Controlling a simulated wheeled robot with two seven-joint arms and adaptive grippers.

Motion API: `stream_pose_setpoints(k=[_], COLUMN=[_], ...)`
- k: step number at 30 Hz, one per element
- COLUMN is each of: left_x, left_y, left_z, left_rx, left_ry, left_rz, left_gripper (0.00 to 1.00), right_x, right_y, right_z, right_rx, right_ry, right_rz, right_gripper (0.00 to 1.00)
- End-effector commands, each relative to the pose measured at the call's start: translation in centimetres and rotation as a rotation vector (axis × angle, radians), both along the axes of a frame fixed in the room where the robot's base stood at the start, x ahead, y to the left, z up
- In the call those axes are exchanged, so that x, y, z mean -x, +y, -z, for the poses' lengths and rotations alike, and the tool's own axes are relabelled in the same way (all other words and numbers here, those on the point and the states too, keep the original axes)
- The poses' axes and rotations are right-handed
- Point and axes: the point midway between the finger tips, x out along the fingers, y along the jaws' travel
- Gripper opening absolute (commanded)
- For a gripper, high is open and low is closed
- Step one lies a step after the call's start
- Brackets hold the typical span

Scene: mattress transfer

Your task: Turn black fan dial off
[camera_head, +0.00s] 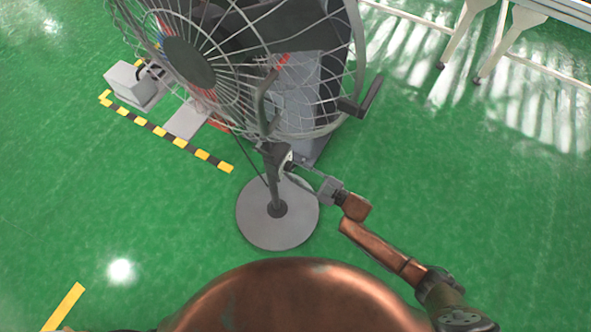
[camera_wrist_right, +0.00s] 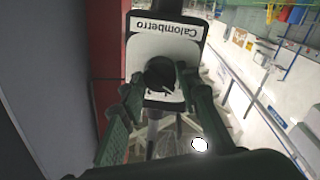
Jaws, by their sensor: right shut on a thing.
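The black wire-caged pedestal fan (camera_head: 265,75) stands upright in the head view on a round grey base (camera_head: 290,228). The black dial (camera_wrist_right: 160,72) sits on the box's white face. My right gripper (camera_head: 302,172) reaches the fan's post just below the cage from the right. In the right wrist view its dark fingers (camera_wrist_right: 161,84) are on both sides of the dial, shut on it. The dial's exact setting cannot be read. My left gripper is not in view.
A grey machine (camera_head: 304,100) stands behind the fan. Yellow-black floor tape (camera_head: 170,135) and a small grey box (camera_head: 133,84) lie at the left. White-legged furniture (camera_head: 515,25) is at the upper right. Green floor (camera_head: 480,215) is clear on the right.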

Motion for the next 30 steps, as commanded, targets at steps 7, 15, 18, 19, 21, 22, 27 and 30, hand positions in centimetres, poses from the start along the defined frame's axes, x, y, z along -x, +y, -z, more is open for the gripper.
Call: stream_pose_setpoints(k=[7,15,18,19,21,22,27,30], left_x=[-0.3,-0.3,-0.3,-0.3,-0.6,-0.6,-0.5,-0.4], left_y=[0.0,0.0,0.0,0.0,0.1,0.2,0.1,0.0], left_z=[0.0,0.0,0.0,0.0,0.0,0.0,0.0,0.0], left_rx=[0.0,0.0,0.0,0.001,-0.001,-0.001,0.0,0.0], left_ry=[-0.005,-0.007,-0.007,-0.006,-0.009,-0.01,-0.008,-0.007], left_rz=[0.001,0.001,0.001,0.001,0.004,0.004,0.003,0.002], left_gripper=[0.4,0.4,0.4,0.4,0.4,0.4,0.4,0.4], right_x=[0.0,0.0,0.0,0.0,0.0,0.1,1.0,2.0], right_y=[0.0,0.0,0.0,0.0,0.0,-0.1,-1.5,-3.1], right_z=[0.1,0.0,0.0,0.0,0.0,0.0,0.2,0.4], right_rx=[0.002,0.0,-0.001,-0.001,-0.001,-0.001,0.0,0.002], right_ry=[0.0,0.0,0.001,0.001,0.001,0.001,0.003,0.004], right_rz=[0.0,0.0,0.0,0.0,0.0,0.0,0.001,0.001], right_gripper=[0.32,0.47,0.47,0.47,0.47,0.47,0.47,0.47])
